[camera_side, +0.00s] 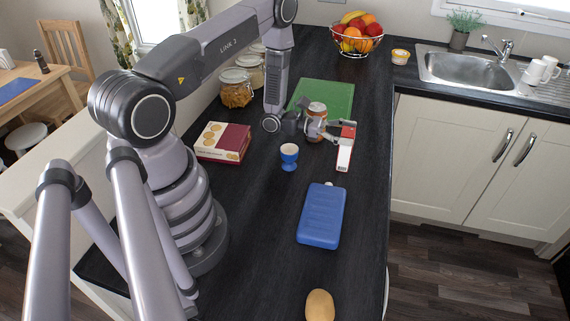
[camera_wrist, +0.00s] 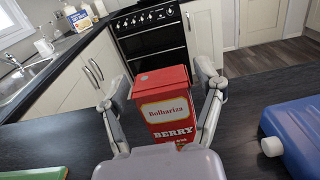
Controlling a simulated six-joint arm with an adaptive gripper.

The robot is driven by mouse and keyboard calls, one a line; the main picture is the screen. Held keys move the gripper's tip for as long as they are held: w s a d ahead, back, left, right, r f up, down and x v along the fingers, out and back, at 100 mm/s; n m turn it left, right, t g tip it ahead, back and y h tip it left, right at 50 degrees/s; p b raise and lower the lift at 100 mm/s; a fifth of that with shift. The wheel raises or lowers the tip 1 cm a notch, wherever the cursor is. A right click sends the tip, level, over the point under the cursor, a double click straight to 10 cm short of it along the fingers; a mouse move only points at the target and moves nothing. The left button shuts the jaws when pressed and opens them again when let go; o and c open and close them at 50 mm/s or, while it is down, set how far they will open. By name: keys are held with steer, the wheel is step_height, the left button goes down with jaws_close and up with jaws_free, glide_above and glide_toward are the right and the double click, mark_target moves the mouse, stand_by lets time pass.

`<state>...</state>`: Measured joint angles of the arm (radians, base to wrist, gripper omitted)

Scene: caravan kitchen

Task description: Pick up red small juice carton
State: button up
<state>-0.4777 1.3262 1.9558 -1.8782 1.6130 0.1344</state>
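The red small juice carton (camera_side: 345,153) stands upright on the dark worktop, right of the green board, with a white label panel. In the wrist view the carton (camera_wrist: 165,105) is between my two fingers, its label reading "Bolhariza" and "BERRY". My gripper (camera_side: 335,132) reaches level from the left around the carton's upper part. In the wrist view my gripper (camera_wrist: 163,80) has one finger on each side of the carton. The carton's lower part is hidden there by my gripper.
A lidded jar (camera_side: 317,113) stands just behind my gripper, by the green board (camera_side: 335,95). The worktop's edge is close on the carton's right.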

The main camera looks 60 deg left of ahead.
steer(key=c, duration=0.9)
steer(key=shift+r, duration=0.15)
